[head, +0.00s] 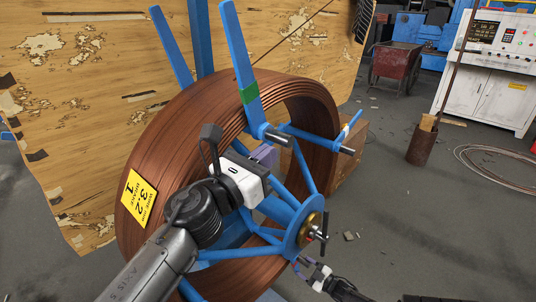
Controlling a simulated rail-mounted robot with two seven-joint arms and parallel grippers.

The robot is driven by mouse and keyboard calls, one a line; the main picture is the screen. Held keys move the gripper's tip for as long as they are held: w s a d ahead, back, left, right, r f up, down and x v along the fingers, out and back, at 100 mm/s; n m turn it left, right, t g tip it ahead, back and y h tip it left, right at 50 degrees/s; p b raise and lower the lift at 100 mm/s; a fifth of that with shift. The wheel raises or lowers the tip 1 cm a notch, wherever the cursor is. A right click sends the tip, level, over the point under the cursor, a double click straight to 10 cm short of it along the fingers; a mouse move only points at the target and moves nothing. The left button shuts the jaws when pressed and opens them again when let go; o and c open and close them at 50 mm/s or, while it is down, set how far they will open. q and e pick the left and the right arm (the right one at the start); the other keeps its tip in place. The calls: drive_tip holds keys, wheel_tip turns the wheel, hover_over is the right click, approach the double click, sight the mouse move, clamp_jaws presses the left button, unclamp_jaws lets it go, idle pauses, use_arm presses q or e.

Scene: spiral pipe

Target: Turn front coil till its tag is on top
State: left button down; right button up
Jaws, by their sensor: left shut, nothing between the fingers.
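The front coil (165,135) is a large brown copper-coloured coil standing upright on a blue spoked frame (300,222). Its yellow tag (138,199), with black print, is on the left outer face, well below the coil's top. My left gripper (265,156) is in front of the coil's open middle, shut and empty, its purple fingers partly hidden by the wrist. I cannot tell whether it touches the coil or frame. My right gripper (301,266) is low, just below the frame's hub (312,228) and its crank. Its small fingers are too unclear to tell open or shut.
A worn wooden panel (70,110) stands behind. The floor (430,230) at right is mostly clear.

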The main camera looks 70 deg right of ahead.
use_arm(q)
drive_tip(key=shift+w+a+f, duration=0.1)
drive_tip(key=shift+w+a, duration=0.1)
drive_tip(key=shift+a, duration=0.1)
use_arm(e)
drive_tip(key=shift+w+a+f, duration=0.2)
drive_tip(key=shift+a, duration=0.25)
drive_tip(key=shift+s+d, duration=0.1)
drive_tip(key=shift+d, duration=0.05)
